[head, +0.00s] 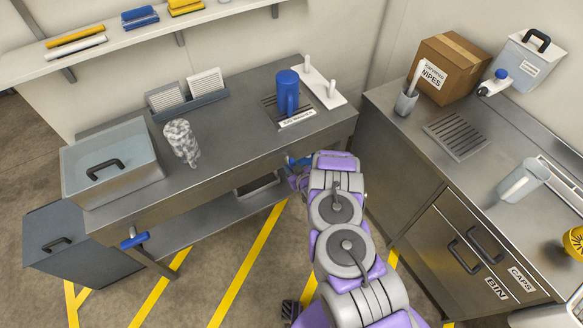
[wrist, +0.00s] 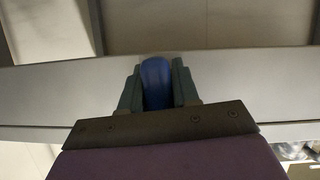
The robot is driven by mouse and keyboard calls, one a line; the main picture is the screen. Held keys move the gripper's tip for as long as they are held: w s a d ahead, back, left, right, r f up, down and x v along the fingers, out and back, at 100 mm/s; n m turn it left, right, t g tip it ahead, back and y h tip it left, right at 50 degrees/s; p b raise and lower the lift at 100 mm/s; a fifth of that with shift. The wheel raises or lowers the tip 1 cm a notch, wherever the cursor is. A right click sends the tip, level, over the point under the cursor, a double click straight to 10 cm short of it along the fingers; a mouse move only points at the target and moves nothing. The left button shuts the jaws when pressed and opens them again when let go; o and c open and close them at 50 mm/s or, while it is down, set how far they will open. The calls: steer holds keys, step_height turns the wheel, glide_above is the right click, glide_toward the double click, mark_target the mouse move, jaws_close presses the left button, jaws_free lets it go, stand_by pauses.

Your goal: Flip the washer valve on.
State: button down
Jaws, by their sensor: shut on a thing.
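My gripper (wrist: 157,88) is shut on a blue valve handle (wrist: 156,80) at the front edge of the steel bench. The handle sits between the two dark fingers in the wrist view. In the head view a little of the blue handle (head: 290,160) shows beside my purple and grey arm, which hides most of the gripper. A second blue valve handle (head: 135,240) is on the bench's front left, apart from my gripper. I cannot read a label on either valve.
A steel counter (head: 410,135) stands at the right. Yellow-striped floor lies in front.

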steer(key=shift+s+a+m+g, duration=0.15)
steer(key=shift+m+g, duration=0.15)
steer(key=shift+m, duration=0.1)
steer(key=c, duration=0.9)
jaws_free()
steer(key=p+v, duration=0.1)
steer(key=v, duration=0.4)
steer(key=p+v, duration=0.1)
steer(key=v, duration=0.5)
steer(key=p+v, duration=0.1)
steer(key=v, duration=0.5)
steer(key=shift+s+d+f+p, duration=0.1)
steer(key=shift+d+f+p, duration=0.15)
steer(key=shift+d+p, duration=0.1)
